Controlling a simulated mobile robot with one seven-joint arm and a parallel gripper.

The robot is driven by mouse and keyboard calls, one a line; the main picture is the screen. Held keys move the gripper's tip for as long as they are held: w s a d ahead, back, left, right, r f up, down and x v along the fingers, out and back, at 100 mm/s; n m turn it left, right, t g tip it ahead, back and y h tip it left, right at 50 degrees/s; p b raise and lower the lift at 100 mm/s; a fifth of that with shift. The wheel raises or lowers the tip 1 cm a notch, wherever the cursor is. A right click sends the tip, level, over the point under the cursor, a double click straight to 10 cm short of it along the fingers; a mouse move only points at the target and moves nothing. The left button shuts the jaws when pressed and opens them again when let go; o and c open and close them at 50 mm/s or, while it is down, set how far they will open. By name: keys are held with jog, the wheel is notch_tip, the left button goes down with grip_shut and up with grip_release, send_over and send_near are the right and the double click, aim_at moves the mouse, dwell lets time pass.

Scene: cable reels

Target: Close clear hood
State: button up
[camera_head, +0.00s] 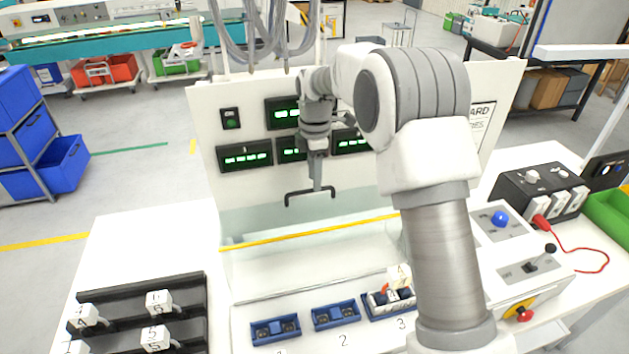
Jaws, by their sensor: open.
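The clear hood (265,226) is a faintly tinted see-through panel with a yellow bar (300,234) along its lower edge. It spans the white test station in front of the upright back panel. The bar lies behind the row of blue fixtures, which appear uncovered in front of it. My gripper (310,196) is open and empty, pointing down, and appears above the yellow bar in the picture. I cannot tell its exact distance from the hood. My arm hides the right part of the hood and bar.
Blue fixtures (275,331) (336,315) sit along the station front; the third (391,303) holds parts. A black rack (142,304) with white tagged pieces stands left. A control box (517,268) with lever and a black power unit (540,192) with red cable stand right.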

jog(key=shift+f, duration=1.1)
grip_shut()
jog(key=shift+r, duration=0.1)
dwell(0.6)
